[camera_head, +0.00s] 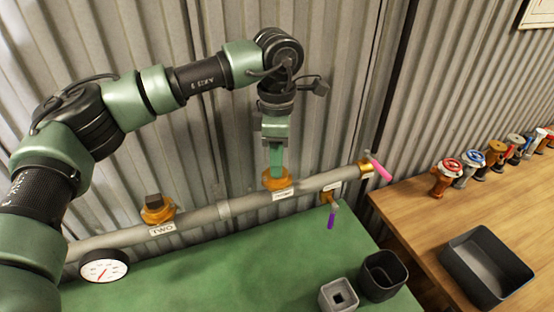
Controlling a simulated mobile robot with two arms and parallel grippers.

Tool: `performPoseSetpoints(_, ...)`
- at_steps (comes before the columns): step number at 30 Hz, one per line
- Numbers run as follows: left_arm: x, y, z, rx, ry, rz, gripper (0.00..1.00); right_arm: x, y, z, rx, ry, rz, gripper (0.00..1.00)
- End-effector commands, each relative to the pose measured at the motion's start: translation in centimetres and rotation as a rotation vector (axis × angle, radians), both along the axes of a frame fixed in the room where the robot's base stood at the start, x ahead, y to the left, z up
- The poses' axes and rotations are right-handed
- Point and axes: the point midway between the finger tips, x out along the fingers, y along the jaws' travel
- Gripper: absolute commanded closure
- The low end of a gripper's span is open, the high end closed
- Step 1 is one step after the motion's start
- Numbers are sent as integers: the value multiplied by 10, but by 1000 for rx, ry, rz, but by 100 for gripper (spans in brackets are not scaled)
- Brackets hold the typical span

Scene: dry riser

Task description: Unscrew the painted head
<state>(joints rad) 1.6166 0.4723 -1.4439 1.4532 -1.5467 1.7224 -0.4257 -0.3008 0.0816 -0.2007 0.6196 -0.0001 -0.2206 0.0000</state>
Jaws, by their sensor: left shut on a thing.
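A grey pipe (225,209) runs across the corrugated wall, rising to the right. My left gripper (276,168) points down at the brass outlet (277,182) near the middle of the pipe. It is shut on the head on that outlet; the fingers hide most of it, so I cannot tell its paint. A small label (283,195) sits below this outlet, too small to read. A second brass outlet (157,212), labelled TWO, carries a dark square-topped piece (153,201). My right gripper is not in view.
A pressure gauge (104,267) hangs at lower left. A pink-handled valve (376,168) and a purple lever (332,216) are at the pipe's right. Two grey containers stand on the green surface (220,275). The wooden bench (432,228) holds several coloured heads and a dark tray (487,268).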

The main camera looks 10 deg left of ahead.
Motion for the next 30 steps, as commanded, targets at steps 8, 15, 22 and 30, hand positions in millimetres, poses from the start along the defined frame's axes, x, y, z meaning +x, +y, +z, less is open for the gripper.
performPoseSetpoints(8,1,0,-2,-1,-3,340,100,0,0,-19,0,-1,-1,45)
performPoseSetpoints(15,0,0,1,1,-2,490,100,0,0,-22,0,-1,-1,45)
performPoseSetpoints(22,0,0,1,0,-2,493,100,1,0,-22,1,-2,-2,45)
performPoseSetpoints(30,1,0,-1,-2,-2,801,100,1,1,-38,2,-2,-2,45)
